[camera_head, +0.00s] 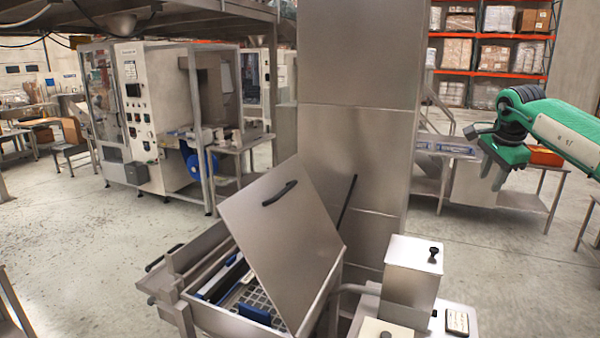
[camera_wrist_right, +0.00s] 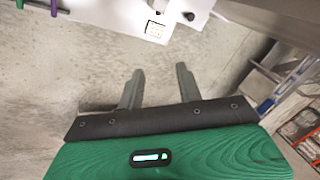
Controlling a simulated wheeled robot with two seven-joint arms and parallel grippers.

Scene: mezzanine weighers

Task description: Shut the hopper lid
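The hopper lid (camera_head: 272,245) is a flat steel panel with a black bar handle (camera_head: 279,193) near its upper edge. It stands raised and tilted over the steel hopper (camera_head: 245,326), whose mouth is partly uncovered at the left. A grid and blue parts show inside; the lid hides the rest. My right gripper (camera_head: 490,178) hangs in the air at the right, well apart from the lid. In the right wrist view its two fingers (camera_wrist_right: 159,75) are spread with nothing between them. My left gripper is not in view.
A tall steel column (camera_head: 358,120) stands right behind the lid. A steel box with a black knob (camera_head: 412,275) stands right of the hopper. A white machine (camera_head: 150,110) is at the back left. Open floor (camera_head: 480,265) lies below my right gripper.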

